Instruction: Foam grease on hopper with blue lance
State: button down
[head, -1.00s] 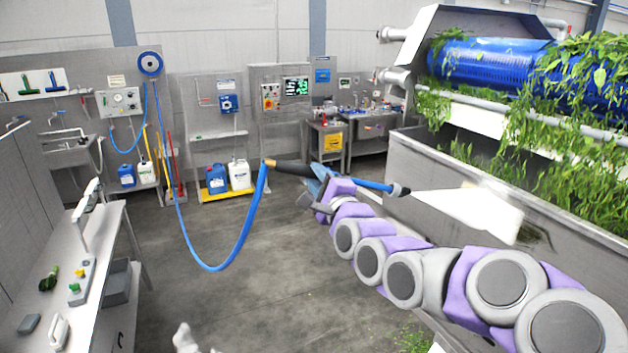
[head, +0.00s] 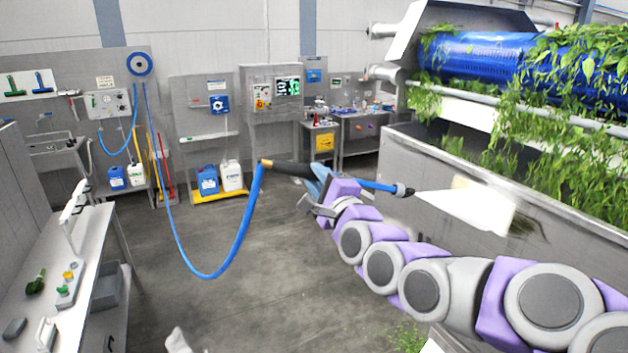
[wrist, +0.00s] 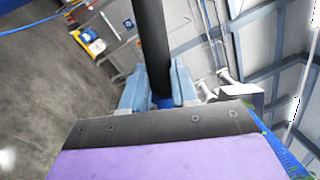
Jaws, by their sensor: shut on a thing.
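My gripper (head: 322,186) is shut on the blue lance (head: 374,185), whose black handle (head: 290,168) points back left to a blue hose. In the wrist view the gripper's fingers (wrist: 158,88) close on either side of the dark handle (wrist: 152,45). The lance tip points right at the grey hopper (head: 415,165), standing apart from its side wall. A white fan of foam (head: 465,207) leaves the tip and reaches the wall. A dark grease patch (head: 526,223) shows at the right of the white area; what lies behind the spray is hidden.
The hose (head: 237,240) sags from a wall reel (head: 139,64) across open floor. A bench (head: 85,265) with small tools stands at the left. Jugs (head: 207,180) stand on a yellow tray by the back wall. Greens hang over the hopper from a blue drum (head: 480,58).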

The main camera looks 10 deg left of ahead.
jog(key=r+b+v, duration=0.2)
jog(key=b+v, duration=0.6)
jog(key=v, duration=0.9)
jog(key=shift+r+b, duration=0.15)
jog(key=shift+b, duration=0.2)
dwell(1.9)
jog(key=shift+s, duration=0.1)
dwell(0.5)
jog(key=c, duration=1.4)
grip_release()
jog(key=c, duration=0.3)
